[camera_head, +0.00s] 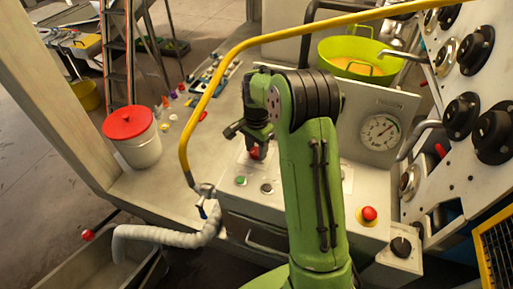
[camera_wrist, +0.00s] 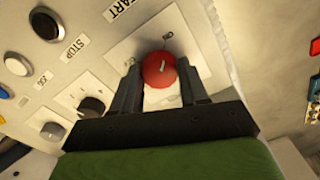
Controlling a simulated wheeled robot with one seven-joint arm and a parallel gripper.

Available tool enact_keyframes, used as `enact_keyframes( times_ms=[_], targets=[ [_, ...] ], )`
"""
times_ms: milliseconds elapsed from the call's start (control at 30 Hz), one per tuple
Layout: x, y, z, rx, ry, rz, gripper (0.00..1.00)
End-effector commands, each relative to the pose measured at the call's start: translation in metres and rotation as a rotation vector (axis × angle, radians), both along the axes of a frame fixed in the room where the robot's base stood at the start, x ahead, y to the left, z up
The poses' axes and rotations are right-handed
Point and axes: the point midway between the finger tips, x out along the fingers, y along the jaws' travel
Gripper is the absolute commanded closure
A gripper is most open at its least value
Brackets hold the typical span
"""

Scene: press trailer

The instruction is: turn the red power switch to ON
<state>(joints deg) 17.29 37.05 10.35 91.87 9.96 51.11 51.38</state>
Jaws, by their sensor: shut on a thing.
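The red power switch (camera_wrist: 159,70) is a round red knob with a short white mark, on a pale plate (camera_wrist: 140,40) of the panel. Two small labels sit by it, too small to read; the mark points roughly between straight up and slightly right in the wrist view. My gripper (camera_wrist: 161,84) has one finger on each side of the knob and is shut on it. In the head view my gripper (camera_head: 256,141) reaches down onto the switch (camera_head: 254,153), which is partly hidden by the fingers.
A green button (camera_head: 240,181) and a dark knob (camera_head: 267,188) lie close to the switch. A red emergency button (camera_head: 369,213) is at the right. A yellow pipe (camera_head: 215,85) arches over the bench. A white bucket with a red lid (camera_head: 130,122) stands left.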

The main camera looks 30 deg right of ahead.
Motion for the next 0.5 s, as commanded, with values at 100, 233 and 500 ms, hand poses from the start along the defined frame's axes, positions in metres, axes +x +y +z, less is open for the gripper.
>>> enact_keyframes(
  times_ms=[100, 233, 500],
  targets=[
    [0.0005, 0.0001, 0.0006, 0.000, -0.002, -0.008, 0.87],
    [0.0004, 0.0001, 0.0007, 0.000, -0.002, -0.009, 0.87],
    [0.0004, 0.0001, 0.0006, 0.000, -0.002, -0.009, 0.44]
  ],
)
